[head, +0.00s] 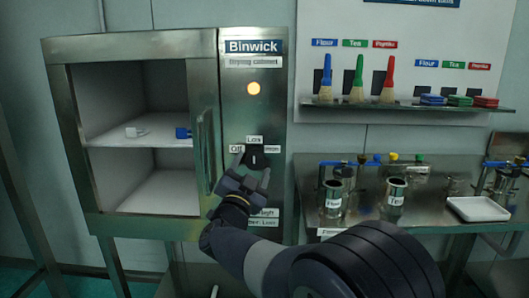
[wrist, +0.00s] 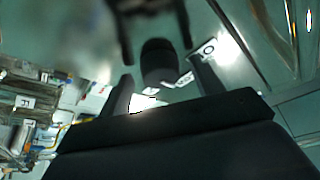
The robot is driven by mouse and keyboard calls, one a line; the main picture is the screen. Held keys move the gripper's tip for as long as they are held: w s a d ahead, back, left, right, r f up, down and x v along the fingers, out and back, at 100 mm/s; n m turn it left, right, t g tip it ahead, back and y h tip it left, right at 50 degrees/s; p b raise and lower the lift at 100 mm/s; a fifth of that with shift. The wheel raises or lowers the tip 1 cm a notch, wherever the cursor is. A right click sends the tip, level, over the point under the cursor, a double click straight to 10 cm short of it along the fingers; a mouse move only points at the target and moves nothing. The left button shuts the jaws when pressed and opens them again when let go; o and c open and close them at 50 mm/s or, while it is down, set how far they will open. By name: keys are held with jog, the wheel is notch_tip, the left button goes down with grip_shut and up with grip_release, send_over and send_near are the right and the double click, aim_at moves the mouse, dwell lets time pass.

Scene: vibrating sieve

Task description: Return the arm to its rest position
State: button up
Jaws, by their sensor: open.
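My gripper (head: 252,169) is raised in front of the control panel of a steel drying cabinet (head: 132,45). Its two fingers are spread apart, near a black rotary knob (head: 255,155) with labels around it. In the wrist view, my gripper (wrist: 163,88) shows both dark fingers open, with the black knob (wrist: 160,58) between and beyond them. I cannot tell whether a finger touches the knob. Nothing is held. My arm reaches up from the lower right of the head view.
An amber lamp (head: 254,88) glows above the knob. The cabinet handle (head: 207,150) is left of my gripper. A steel bench (head: 362,222) on the right holds metal cups and a white tray (head: 478,209). Brushes stand on a wall shelf (head: 420,106).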

jog(key=n+y+p, duration=0.1)
jog(key=n, duration=0.1)
jog(key=n+t+y+p, duration=0.1)
jog(key=n, duration=0.1)
jog(key=shift+d+r+n+y, duration=0.15)
jog(key=shift+d+n+y, duration=0.05)
jog(key=shift+n+y, duration=0.1)
jog(key=n+y+p, duration=0.2)
jog(key=n+p, duration=0.1)
jog(key=n, duration=0.1)
jog(key=shift+d+p, duration=0.15)
jog(key=shift+p, duration=0.25)
jog(key=b+v, duration=0.2)
jog(key=v, duration=0.9)
jog(key=shift+f+n, duration=0.4)
jog(key=shift+w+d, duration=0.1)
jog(key=shift+w, duration=0.05)
